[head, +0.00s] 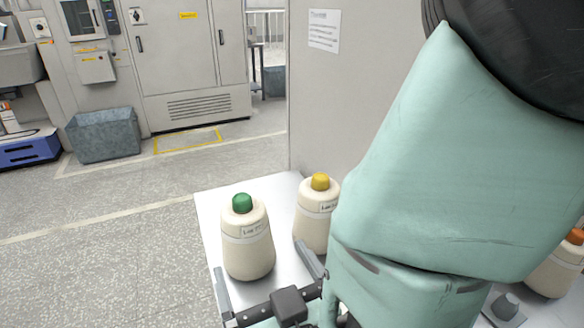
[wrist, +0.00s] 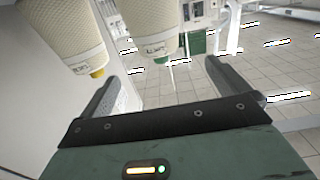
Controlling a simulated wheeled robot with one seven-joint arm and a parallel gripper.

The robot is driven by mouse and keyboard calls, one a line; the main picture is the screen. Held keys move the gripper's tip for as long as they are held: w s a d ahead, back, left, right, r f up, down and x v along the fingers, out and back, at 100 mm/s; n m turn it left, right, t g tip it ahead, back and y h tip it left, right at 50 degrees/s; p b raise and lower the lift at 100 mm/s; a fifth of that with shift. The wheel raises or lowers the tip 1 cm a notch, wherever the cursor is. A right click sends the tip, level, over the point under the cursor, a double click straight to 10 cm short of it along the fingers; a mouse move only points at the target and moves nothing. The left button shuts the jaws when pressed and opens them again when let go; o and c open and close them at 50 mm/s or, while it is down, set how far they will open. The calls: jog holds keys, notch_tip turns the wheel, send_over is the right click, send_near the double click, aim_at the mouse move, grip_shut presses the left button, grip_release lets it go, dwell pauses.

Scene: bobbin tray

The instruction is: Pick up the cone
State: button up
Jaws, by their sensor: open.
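A cream yarn cone with a green tip (head: 246,225) stands upright on the white surface (head: 207,205) in the head view. A similar cone with a yellow tip (head: 314,220) stands behind it to the right, partly hidden by my arm. My gripper (head: 258,256) is open and empty, with one finger on each side of the green-tipped cone's lower part in the picture. In the upside-down wrist view, my gripper (wrist: 160,78) has the green-tipped cone (wrist: 150,18) ahead between the fingers, apart from them. The yellow-tipped cone (wrist: 65,30) is ahead of the left finger.
An orange-tipped cone (head: 557,268) stands at the far right, partly hidden by my arm. A small dark grey object (head: 506,306) lies near it. A light panel (head: 330,110) rises behind the cones. A grey bin (head: 103,135) and cabinets stand beyond open floor at left.

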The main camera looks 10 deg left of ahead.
aim_at(243, 214)
jog(key=p+x, duration=0.1)
jog(key=x, duration=0.6)
jog(key=shift+w+a+p, duration=0.25)
jog(key=shift+w+p, duration=0.05)
jog(key=shift+f+p+x, duration=0.2)
jog(key=shift+p+x, duration=0.25)
jog(key=shift+x, duration=0.85)
jog(key=shift+f+p+x, duration=0.2)
jog(key=shift+p+x, duration=0.2)
jog(key=shift+x, duration=0.9)
jog(key=shift+d, duration=0.15)
jog(key=c, duration=1.6)
jog(key=shift+r, duration=0.15)
notch_tip(243, 214, up, 10)
jog(key=shift+f+b, duration=0.1)
jog(key=shift+b, duration=0.4)
